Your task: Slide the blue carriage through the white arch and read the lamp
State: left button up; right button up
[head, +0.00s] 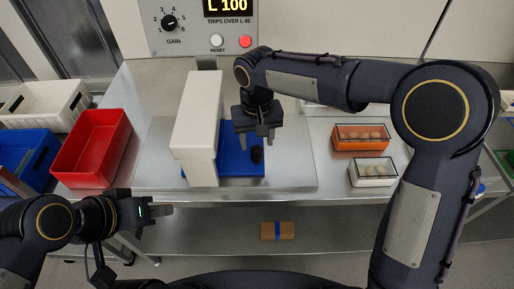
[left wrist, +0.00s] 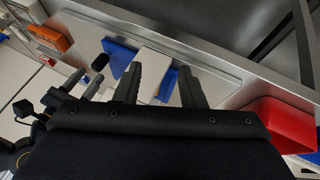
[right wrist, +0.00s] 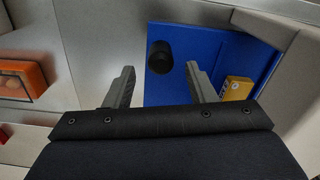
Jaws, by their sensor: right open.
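The blue carriage (head: 228,165) lies on the metal plate, partly under the white arch (head: 197,115). Its black knob (head: 256,154) stands to the right of the arch. In the right wrist view a small yellow box (right wrist: 236,90) sits on the carriage (right wrist: 195,60) close to the arch. My right gripper (head: 257,143) is open and empty above the carriage; the knob (right wrist: 159,56) shows between its fingers, not gripped. My left gripper (head: 168,210) is open and empty at the table's front left. The panel display (head: 227,5) reads L 100; a red round light or button (head: 245,41) is below it.
A red tray (head: 72,165) stands left of the plate, with a blue bin (head: 40,150) and a white bin (head: 45,103) beyond. An orange container (head: 362,146) and a white container (head: 373,182) stand at right. A brown package (head: 285,230) lies on the lower shelf.

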jog(key=shift+r, duration=1.15)
pick_arm(q)
jog(key=shift+c, duration=0.5)
